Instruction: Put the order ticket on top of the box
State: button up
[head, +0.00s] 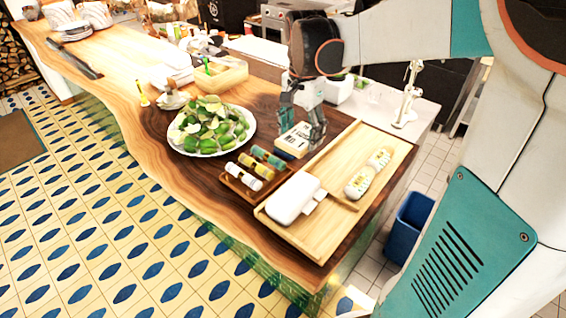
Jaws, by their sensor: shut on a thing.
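My gripper (303,122) points down over the dark wood near the right end of the counter, between the lime plate and the wooden tray. It is shut on a small pale, flat piece with dark and yellow marks, which looks like the order ticket (294,140). The fingers partly cover it, and I cannot tell whether it touches the counter. Which thing is the task's box is not clear. A white, round-edged box (291,199) lies in the tray's near left part. Another white box (338,90) stands behind my gripper.
A pale wooden bin (225,79) is farther back. A blue bin (409,228) is on the floor at right.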

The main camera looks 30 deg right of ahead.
aim_at(298, 193)
notch_tip(298, 193, down, 20)
jog(key=shift+s+r+b, duration=0.1)
jog(key=shift+r+b, duration=0.1)
jog(key=shift+b, duration=1.05)
jog(key=shift+f, duration=0.1)
jog(key=o, duration=1.1)
jog(key=shift+c, duration=0.2)
notch_tip(298, 193, up, 12)
jog(key=p, duration=0.1)
jog(key=shift+p, duration=0.35)
